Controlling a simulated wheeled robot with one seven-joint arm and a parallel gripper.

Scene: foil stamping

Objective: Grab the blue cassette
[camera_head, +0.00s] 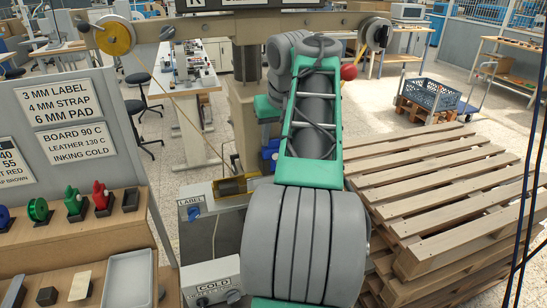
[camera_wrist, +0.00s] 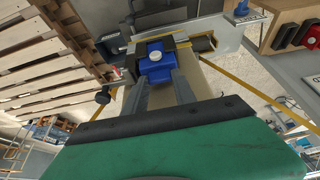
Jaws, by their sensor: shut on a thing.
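The blue cassette (camera_wrist: 155,66) shows in the wrist view as a blue block with a round white knob on top. My gripper (camera_wrist: 158,80) has its two grey fingers on either side of it and is shut on it. Dark parts of a fixture stand close around the far side of the cassette, and I cannot tell whether it touches them. In the head view my arm hides the gripper; a blue patch (camera_head: 270,153) shows just left of the arm, possibly the cassette.
A grey control box marked COLD (camera_head: 212,280) and a LABEL panel (camera_head: 193,212) stand left of my arm. Stacked wooden pallets (camera_head: 440,185) fill the right side. A shelf (camera_head: 85,235) with coloured stamp pieces and a grey tray (camera_head: 128,278) is at left.

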